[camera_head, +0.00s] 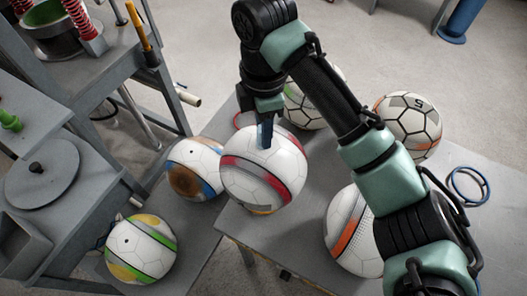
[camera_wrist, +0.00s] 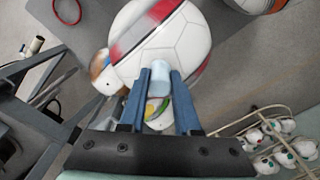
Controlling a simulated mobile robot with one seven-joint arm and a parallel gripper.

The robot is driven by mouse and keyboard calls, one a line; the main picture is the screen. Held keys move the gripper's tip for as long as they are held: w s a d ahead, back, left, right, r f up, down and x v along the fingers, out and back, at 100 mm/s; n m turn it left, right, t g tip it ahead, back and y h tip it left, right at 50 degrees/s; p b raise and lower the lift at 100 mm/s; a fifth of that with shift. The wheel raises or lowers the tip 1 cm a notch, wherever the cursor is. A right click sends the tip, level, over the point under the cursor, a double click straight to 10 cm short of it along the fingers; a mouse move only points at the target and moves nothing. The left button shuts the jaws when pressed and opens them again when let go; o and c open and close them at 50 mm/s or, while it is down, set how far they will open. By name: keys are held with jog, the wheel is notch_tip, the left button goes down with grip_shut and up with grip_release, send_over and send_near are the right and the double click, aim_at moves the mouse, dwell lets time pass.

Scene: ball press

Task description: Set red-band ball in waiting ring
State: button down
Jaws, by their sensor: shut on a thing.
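The red-band ball (camera_head: 262,180), white with red and grey bands, hangs below my gripper (camera_head: 265,138), over the left edge of the grey table. In the wrist view my gripper (camera_wrist: 158,82) is shut on a pale blue nub on the red-band ball (camera_wrist: 168,42). A red ring (camera_wrist: 67,10) lies flat at the upper left of the wrist view; in the head view a bit of it (camera_head: 238,119) shows behind the ball. A blue ring (camera_head: 468,184) lies at the table's right. I cannot tell which one is the waiting ring.
A blue-and-brown ball (camera_head: 197,169) and a green-and-yellow ball (camera_head: 140,249) sit at left, near the grey press frame (camera_head: 90,200). Balls with orange (camera_head: 352,232), green (camera_head: 310,103) and black-lined (camera_head: 408,125) markings crowd the table near my arm.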

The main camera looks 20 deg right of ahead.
notch_tip(320, 180, down, 5)
jog(key=shift+r+p, duration=0.1)
jog(key=shift+p, duration=0.75)
jog(key=shift+f, duration=0.3)
jog(key=shift+f, duration=0.3)
jog(key=c, duration=0.6)
grip_release()
notch_tip(320, 180, up, 13)
jog(key=shift+f+b, duration=0.2)
jog(key=shift+b, duration=0.45)
